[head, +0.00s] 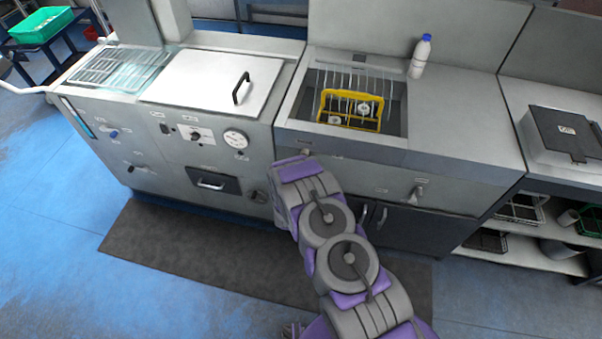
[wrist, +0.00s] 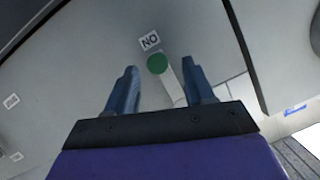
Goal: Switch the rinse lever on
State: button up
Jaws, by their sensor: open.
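A lever with a round green knob (wrist: 157,63) and a pale shaft (wrist: 172,86) sticks out from a grey panel in the wrist view. My gripper (wrist: 160,72) is open, with its two blue-grey fingers on either side of the lever. The shaft stands closer to the right finger; I cannot tell whether they touch. A small white label (wrist: 150,40) beside the knob reads as NO, which is ON upside down. In the head view my purple and grey arm reaches to the counter's front panel, and it hides most of the lever area.
A sink basin holds a yellow rack (head: 350,110). Left are a lidded unit (head: 213,78) and a round gauge (head: 235,139). Another lever (head: 418,190) is on the right front panel. A dark mat (head: 190,252) lies on the floor.

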jog(key=p+v, duration=0.1)
jog(key=v, duration=1.1)
jog(key=shift+s+p, duration=0.3)
jog(key=shift+p, duration=0.1)
jog(key=shift+a, duration=0.15)
jog(key=shift+r, duration=0.1)
jog(key=w+a+r+g+y, duration=0.15)
jog(key=a+r+g, duration=0.3)
jog(key=r, duration=0.65)
jog(key=s+d+r+n+g+y, duration=0.2)
jog(key=s+r+n+g+y, duration=0.15)
jog(key=s+r, duration=0.65)
jog(key=s+d+r+n+g+h, duration=0.1)
jog(key=s+d+r, duration=0.3)
jog(key=s, duration=0.6)
jog(key=s+d+r+g, duration=0.4)
jog(key=s+r, duration=0.5)
jog(key=s, duration=0.1)
jog(key=s+d+r+n+g+h, duration=0.1)
jog(key=s+d+r, duration=0.4)
jog(key=s, duration=0.6)
jog(key=shift+r+n+g+h, duration=0.3)
jog(key=shift+r+n+g, duration=0.05)
jog(key=shift+r+g, duration=0.35)
